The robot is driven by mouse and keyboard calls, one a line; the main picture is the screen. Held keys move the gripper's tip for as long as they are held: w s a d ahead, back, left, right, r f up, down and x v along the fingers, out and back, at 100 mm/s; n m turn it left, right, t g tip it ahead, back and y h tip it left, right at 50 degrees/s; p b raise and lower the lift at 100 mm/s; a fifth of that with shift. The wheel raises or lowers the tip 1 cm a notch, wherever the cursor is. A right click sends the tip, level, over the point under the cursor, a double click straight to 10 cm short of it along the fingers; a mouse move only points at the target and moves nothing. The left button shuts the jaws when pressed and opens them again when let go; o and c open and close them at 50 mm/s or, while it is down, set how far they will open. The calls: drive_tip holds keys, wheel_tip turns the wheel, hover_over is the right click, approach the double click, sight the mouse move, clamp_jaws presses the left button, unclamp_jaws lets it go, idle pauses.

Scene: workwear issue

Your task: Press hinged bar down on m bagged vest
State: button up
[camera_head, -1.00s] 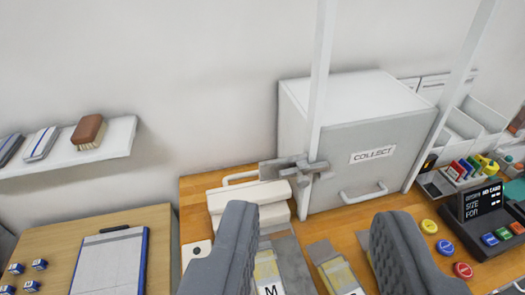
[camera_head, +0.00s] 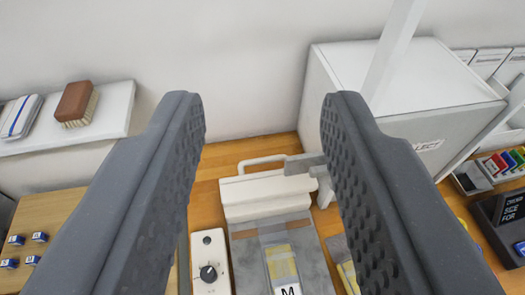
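The white hinged bar (camera_head: 265,190) with a loop handle at its back stands on the wooden bench, apparently raised at the back edge of a grey plate (camera_head: 242,265). The m bagged vest (camera_head: 281,264) lies on that plate in front of the bar, yellow in a clear bag with an "M" label at the picture's bottom edge. My gripper (camera_head: 262,108) is open and empty. In the picture its fingers flank the bar and the bag, and I see no contact. The right finger hides part of the bench to the right.
A white dial box (camera_head: 209,245) stands left of the plate. Another bag (camera_head: 347,275) shows partly beside the right finger. The COLLECT cabinet (camera_head: 390,70) and a white post are at right. A shelf with a brush (camera_head: 76,103) is at left.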

drive_tip(key=w+a+f+n+g+p, duration=0.1)
drive_tip(key=w+n+g+p, duration=0.15)
drive_tip(key=w, duration=0.35)
drive_tip(key=w+f+n+g+p, duration=0.1)
drive_tip(key=w+n+p, duration=0.2)
drive_tip(key=w, duration=0.3)
drive_tip(key=n+g+h+p, duration=0.2)
drive_tip(key=n+g+p, duration=0.2)
drive_tip(key=n+p, duration=0.1)
hover_over(266, 182)
drive_tip(key=a, duration=0.3)
wheel_tip(266, 182, down, 6)
drive_tip(key=f, duration=0.1)
drive_tip(key=w+a+f+n+g+h+p, duration=0.15)
drive_tip(key=w+f+n+g+p, duration=0.35)
drive_tip(key=f, duration=0.5)
drive_tip(key=shift+w+d+f+n+g+h+p, duration=0.3)
drive_tip(key=shift+f+n, duration=0.5)
drive_tip(key=shift+f, duration=2.05)
drive_tip(key=shift+w+d+f+n+g+h+p, duration=0.1)
drive_tip(key=shift+f+n+g+p, duration=0.4)
drive_tip(key=shift+f, duration=2.3)
drive_tip(key=shift+w+d+f+n+g+h+p, duration=0.15)
drive_tip(key=shift+f+n+g, duration=0.6)
drive_tip(key=shift+f, duration=2.1)
drive_tip(key=shift+n+t, duration=0.3)
drive_tip(key=shift+t, duration=0.1)
drive_tip(key=shift+p+x, duration=0.4)
drive_tip(key=shift+x, duration=3.35)
drive_tip(key=shift+f, duration=0.1)
